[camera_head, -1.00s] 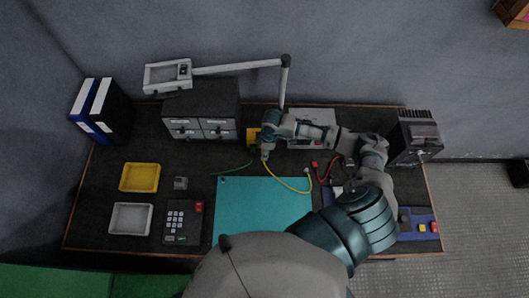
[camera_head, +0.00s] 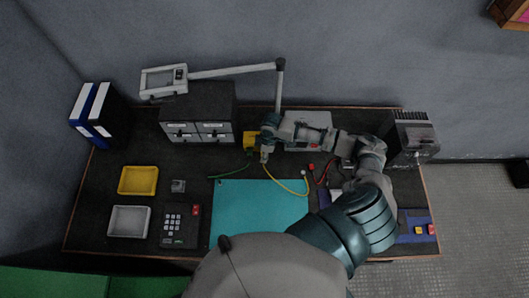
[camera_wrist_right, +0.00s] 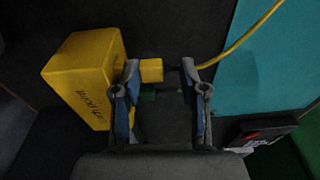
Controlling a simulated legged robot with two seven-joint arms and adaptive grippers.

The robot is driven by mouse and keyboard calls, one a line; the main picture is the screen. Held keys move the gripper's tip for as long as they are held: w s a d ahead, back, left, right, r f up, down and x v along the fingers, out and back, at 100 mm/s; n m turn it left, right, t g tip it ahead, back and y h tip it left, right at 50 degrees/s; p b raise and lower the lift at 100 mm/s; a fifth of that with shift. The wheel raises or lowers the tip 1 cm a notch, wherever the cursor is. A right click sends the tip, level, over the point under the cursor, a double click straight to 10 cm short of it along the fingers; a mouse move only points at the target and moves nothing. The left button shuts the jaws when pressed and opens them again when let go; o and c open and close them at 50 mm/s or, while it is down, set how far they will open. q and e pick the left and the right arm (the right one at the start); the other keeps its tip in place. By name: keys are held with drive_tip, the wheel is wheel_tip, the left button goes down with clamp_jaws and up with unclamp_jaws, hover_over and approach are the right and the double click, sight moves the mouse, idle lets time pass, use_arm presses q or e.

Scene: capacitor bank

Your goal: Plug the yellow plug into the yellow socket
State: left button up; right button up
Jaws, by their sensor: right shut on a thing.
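My right gripper (camera_head: 264,154) is at the back middle of the table in the head view. In the right wrist view its fingers (camera_wrist_right: 161,78) are shut on the yellow plug (camera_wrist_right: 151,70), a small block with a dark end and a yellow cable (camera_wrist_right: 243,40) running to the upper right. A large yellow box (camera_wrist_right: 83,75) with dark lettering stands just left of the fingers; it shows partly behind the gripper in the head view (camera_head: 249,137). I cannot make out a socket opening on it. A green piece (camera_wrist_right: 147,95) shows between the fingers. My left gripper is out of view.
A teal mat (camera_head: 258,212) lies in front of the gripper. A drawer cabinet (camera_head: 198,112) stands left of the yellow box, and a grey box (camera_head: 312,120) behind my forearm. A green cable (camera_head: 229,172) lies to the left. Red leads (camera_head: 318,172) lie to the right.

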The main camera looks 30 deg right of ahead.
drive_tip(key=shift+d, duration=0.1)
idle(0.3)
drive_tip(key=shift+d, duration=0.1)
drive_tip(key=shift+p, duration=0.5)
idle(0.8)
drive_tip(key=shift+d+p, duration=0.1)
drive_tip(key=shift+p, duration=0.4)
